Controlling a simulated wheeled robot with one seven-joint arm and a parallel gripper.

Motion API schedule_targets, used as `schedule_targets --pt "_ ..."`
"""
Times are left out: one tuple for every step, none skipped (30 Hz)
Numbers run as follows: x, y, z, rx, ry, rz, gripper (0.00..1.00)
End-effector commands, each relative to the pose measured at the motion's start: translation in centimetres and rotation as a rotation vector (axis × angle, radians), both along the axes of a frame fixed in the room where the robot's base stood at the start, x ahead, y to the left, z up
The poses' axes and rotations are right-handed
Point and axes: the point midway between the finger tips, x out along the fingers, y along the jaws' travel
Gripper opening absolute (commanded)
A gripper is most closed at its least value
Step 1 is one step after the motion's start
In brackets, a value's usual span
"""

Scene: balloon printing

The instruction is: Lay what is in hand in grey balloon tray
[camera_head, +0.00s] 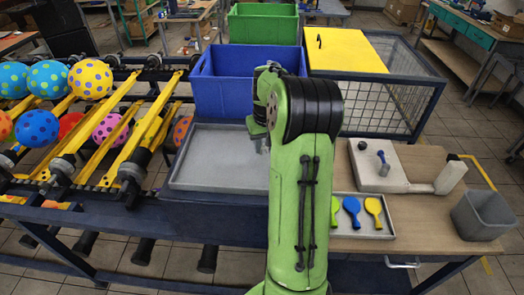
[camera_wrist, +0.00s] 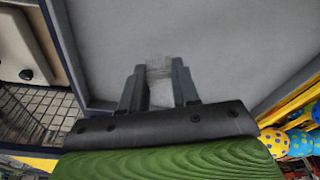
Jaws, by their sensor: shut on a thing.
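The grey balloon tray (camera_head: 215,165) is a wide, shallow, empty-looking tray in front of the blue bin; my arm hides its right part. My gripper (camera_head: 260,138) hangs over the tray's right side, pointing down. In the wrist view my gripper (camera_wrist: 158,88) is shut on a pale, see-through thing (camera_wrist: 160,72), blurred and hard to make out. The tray floor (camera_wrist: 210,35) fills most of the wrist view behind the fingers. The thing appears to be over the tray; I cannot tell whether it touches the floor.
A rack with several dotted balloons (camera_head: 90,79) stands left of the tray. The blue bin (camera_head: 220,95) is behind it. To the right, a wooden table holds a white device (camera_head: 375,170), a small tray with coloured balloons (camera_head: 373,208) and a grey bin (camera_head: 482,215).

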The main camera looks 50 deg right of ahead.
Motion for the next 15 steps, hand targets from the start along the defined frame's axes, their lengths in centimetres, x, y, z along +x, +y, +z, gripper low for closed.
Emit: schedule_targets --pt "-0.1 0.0 -1.1 0.004 0.003 -0.001 0.06" --pt "-0.1 0.0 -1.6 0.004 0.003 -0.001 0.06" --pt "0.0 0.0 -2.0 0.003 0.002 -0.001 0.06" --pt "0.0 0.0 -2.2 0.002 0.001 0.0 0.06" --pt "0.0 0.0 -2.3 0.001 0.0 0.0 0.06" --pt "0.0 0.0 -2.3 0.0 0.0 0.0 0.06" --pt "0.0 0.0 -2.3 0.0 -0.001 0.0 0.06" --pt "0.0 0.0 -2.2 0.0 -0.001 0.0 0.06" --pt "0.0 0.0 -2.2 0.0 0.0 0.0 0.06" --pt "0.0 0.0 -2.2 0.0 0.0 0.0 0.06" --pt "0.0 0.0 -2.2 0.0 0.0 0.0 0.06" --pt "0.0 0.0 -2.4 0.0 0.0 0.0 0.06" --pt "0.0 0.0 -2.5 0.0 0.0 0.0 0.06" --pt "0.0 0.0 -2.6 0.0 0.0 0.0 0.06" --pt "0.0 0.0 -2.7 0.0 0.0 0.0 0.06"
